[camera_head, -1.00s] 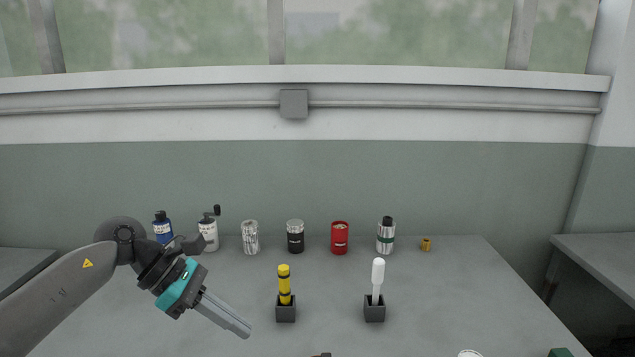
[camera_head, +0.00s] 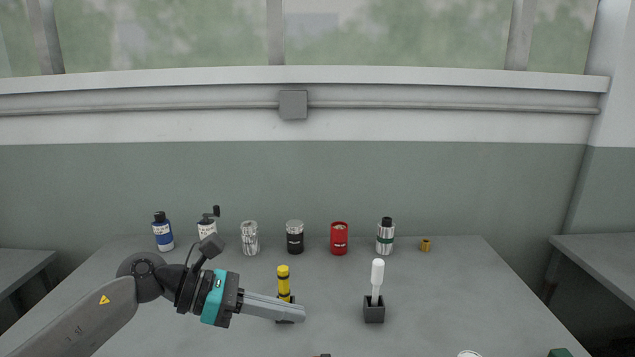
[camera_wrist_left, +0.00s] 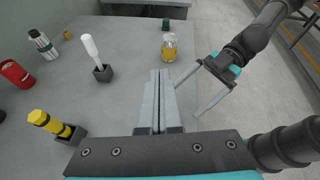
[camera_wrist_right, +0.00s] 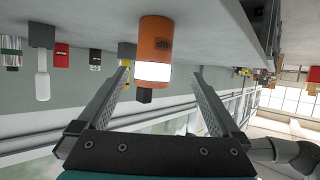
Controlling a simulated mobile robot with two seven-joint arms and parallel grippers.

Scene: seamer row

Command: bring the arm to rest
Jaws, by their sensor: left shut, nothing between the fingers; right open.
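My left gripper (camera_head: 303,313) is shut and empty, its fingers pointing right above the table, in front of the dark holder of a yellow-and-black tool (camera_head: 283,281) and partly covering it. In the left wrist view its fingers (camera_wrist_left: 160,75) lie together. My right gripper (camera_wrist_right: 159,72) is open, with its fingers spread wide. An orange bottle (camera_wrist_right: 156,35) with a white label and dark cap shows beyond and between these fingers, not gripped. The right gripper (camera_wrist_left: 203,92) also shows in the left wrist view, at the table's edge.
A white-handled tool (camera_head: 377,275) stands in a dark holder. Along the back are a blue bottle (camera_head: 163,233), a silver can (camera_head: 250,239), a black jar (camera_head: 295,239), a red can (camera_head: 339,240) and a silver bottle (camera_head: 385,240). A yellow jar (camera_wrist_left: 169,48) stands near the table's edge.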

